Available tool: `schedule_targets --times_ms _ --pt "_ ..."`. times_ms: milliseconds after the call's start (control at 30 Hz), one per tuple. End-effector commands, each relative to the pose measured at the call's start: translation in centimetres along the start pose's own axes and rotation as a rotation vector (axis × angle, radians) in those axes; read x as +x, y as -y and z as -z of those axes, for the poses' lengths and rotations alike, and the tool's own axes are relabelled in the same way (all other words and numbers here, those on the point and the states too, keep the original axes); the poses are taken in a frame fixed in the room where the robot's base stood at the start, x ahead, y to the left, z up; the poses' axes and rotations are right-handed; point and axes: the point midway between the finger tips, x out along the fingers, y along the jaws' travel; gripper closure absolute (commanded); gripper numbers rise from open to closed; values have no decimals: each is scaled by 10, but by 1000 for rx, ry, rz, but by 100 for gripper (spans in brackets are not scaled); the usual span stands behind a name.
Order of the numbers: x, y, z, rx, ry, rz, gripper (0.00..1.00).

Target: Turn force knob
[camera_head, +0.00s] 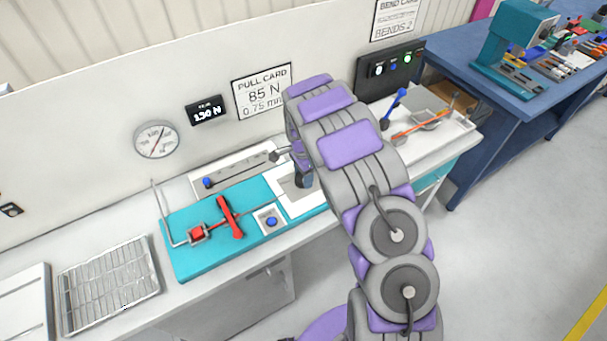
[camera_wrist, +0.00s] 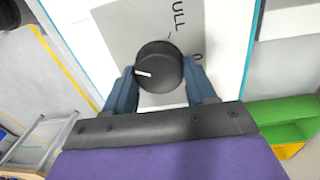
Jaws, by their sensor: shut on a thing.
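The force knob (camera_wrist: 160,66) is a round black knob with a white pointer line, seen from above in the wrist view. It sits on a grey plate (camera_wrist: 112,30) with partly hidden lettering that reads "ULL". My gripper (camera_wrist: 160,82) has its two blue-grey fingers on either side of the knob, shut on it. The pointer line points to the left in the wrist view. In the head view my gripper (camera_head: 304,180) is down at the white panel (camera_head: 290,196) at the right part of the teal fixture; the knob is hidden there.
A display (camera_head: 207,110) on the wall reads about 130 N. A card (camera_head: 263,91) beside it reads "PULL CARD 85 N 0.75 mm". A round dial (camera_head: 156,140) hangs left. A red lever (camera_head: 230,217) and a blue button (camera_head: 271,222) stand on the teal fixture (camera_head: 205,262), left of my arm.

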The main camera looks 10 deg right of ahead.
Motion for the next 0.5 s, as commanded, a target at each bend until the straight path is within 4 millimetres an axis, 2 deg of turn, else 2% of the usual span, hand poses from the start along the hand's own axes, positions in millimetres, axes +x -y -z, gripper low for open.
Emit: schedule_targets --times_ms 500 --pt "-1 1 0 45 2 4 75"
